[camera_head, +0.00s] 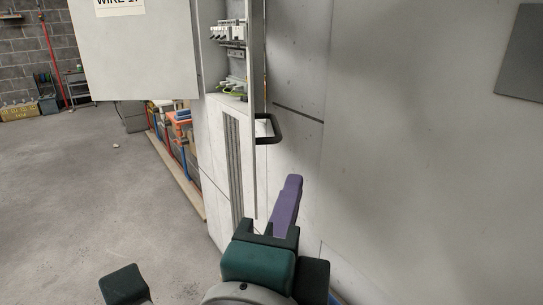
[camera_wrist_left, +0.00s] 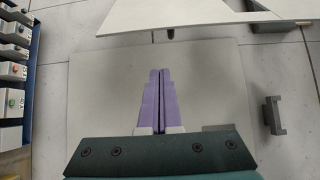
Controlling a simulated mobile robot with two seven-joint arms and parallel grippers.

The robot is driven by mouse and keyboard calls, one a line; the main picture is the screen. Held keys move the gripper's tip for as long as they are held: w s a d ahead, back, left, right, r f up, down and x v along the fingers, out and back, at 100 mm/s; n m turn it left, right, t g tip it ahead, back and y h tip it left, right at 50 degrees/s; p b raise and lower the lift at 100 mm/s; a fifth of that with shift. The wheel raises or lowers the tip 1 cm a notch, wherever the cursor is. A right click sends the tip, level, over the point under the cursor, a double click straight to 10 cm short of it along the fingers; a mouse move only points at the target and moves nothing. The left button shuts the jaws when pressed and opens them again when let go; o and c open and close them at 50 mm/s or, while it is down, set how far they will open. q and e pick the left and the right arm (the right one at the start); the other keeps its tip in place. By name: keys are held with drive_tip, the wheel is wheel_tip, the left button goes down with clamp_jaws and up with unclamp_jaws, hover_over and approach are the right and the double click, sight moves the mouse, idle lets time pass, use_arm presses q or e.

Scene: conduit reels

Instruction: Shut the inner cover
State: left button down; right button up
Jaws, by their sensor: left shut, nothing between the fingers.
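The inner cover (camera_head: 258,60) stands open at the cabinet, seen almost edge-on in the head view as a tall, narrow grey strip. A dark bracket-shaped handle (camera_head: 277,128) sticks out from its right side. My left gripper (camera_head: 293,182) has purple fingers, shut and empty, below and a little right of the handle. In the left wrist view my left gripper (camera_wrist_left: 160,72) points at a plain grey panel (camera_wrist_left: 215,80), probably the cover; I cannot tell if they touch. My right gripper is not in view.
The cabinet (camera_head: 215,150) holds breakers (camera_head: 228,33) and green-yellow wires. A large labelled grey door (camera_head: 135,55) stands open on the left. A grey wall (camera_head: 420,150) closes off the right. The concrete floor (camera_head: 85,200) at left is mostly clear.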

use_arm(q)
drive_tip(key=x, duration=0.6)
drive_tip(key=a, duration=0.2)
drive_tip(key=s+a+p, duration=0.1)
drive_tip(key=a, duration=0.1)
drive_tip(key=shift+a, duration=0.15)
